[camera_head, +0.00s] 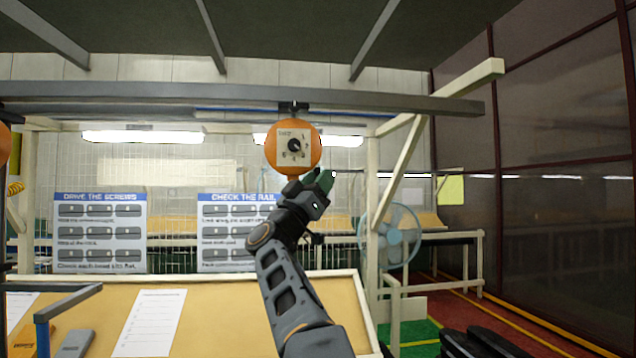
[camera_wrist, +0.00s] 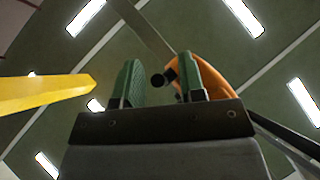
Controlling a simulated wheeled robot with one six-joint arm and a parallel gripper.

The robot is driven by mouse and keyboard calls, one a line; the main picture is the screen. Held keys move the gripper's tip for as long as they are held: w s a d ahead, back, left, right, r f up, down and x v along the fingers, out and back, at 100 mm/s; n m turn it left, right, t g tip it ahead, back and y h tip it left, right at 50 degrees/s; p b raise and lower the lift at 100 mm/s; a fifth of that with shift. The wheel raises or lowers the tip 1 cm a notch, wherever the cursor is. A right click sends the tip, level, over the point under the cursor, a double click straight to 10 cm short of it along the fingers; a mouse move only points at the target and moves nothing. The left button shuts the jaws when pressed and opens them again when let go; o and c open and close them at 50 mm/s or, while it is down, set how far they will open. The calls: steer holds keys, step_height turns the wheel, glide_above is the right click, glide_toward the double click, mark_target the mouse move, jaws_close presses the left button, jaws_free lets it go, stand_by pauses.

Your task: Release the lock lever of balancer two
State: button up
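An orange round balancer (camera_head: 272,150) hangs from the overhead rail in the head view. Its pale front plate has a black round knob (camera_head: 294,145) in the middle and small markings. My gripper (camera_head: 324,182) is just below and right of the balancer, pointing up. In the wrist view the two green fingers (camera_wrist: 160,84) are apart.
Part of another orange balancer (camera_head: 4,143) shows at the left edge, by a yellow coiled hose (camera_head: 14,188). The grey rail (camera_head: 200,96) runs overhead, with a wooden brace (camera_head: 398,170) to the right. A workbench (camera_head: 225,310) lies below; a fan (camera_head: 396,238) stands behind.

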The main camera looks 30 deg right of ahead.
steer(key=shift+f, duration=0.15)
steer(key=shift+a+f+b, duration=0.2)
steer(key=shift+f+b, duration=0.05)
steer(key=shift+b, duration=0.05)
steer(key=b+v, duration=0.6)
steer(key=v, duration=0.7)
steer(key=shift+a+r, duration=0.15)
